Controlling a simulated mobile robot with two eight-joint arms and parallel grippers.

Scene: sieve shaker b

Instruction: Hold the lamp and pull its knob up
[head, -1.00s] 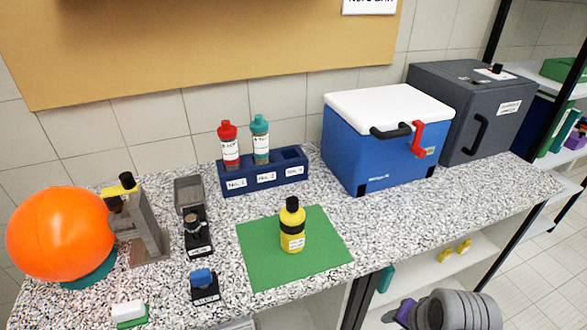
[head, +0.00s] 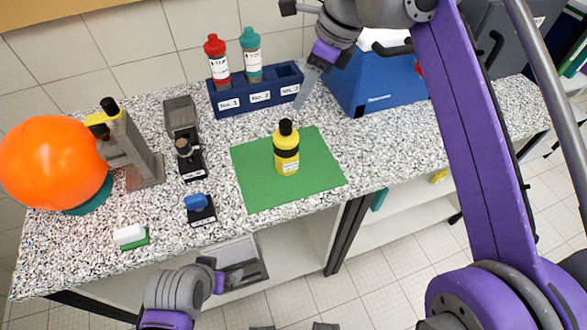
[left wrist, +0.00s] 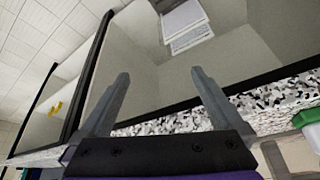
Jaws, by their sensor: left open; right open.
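The rounded orange shape (head: 52,163) on a teal base (head: 90,200), at the left end of the counter, looks like the lamp. Beside it a grey upright stand (head: 130,150) bears a yellow piece with a black knob (head: 109,105); I cannot tell whether this knob belongs to the lamp. My left gripper shows open and empty in the left wrist view (left wrist: 158,75), below the counter's front edge, well apart from the lamp. My right gripper (head: 309,84) is open, in front of the rack's right end and the blue cooler; its fingers partly overlap in view.
A yellow bottle (head: 287,155) stands on a green mat (head: 250,185). A blue rack (head: 230,105) holds a red-capped and a teal-capped bottle. Small black devices (head: 190,160) and a white-and-green block (head: 130,237) lie between lamp and mat. The blue cooler (head: 375,95) stands right.

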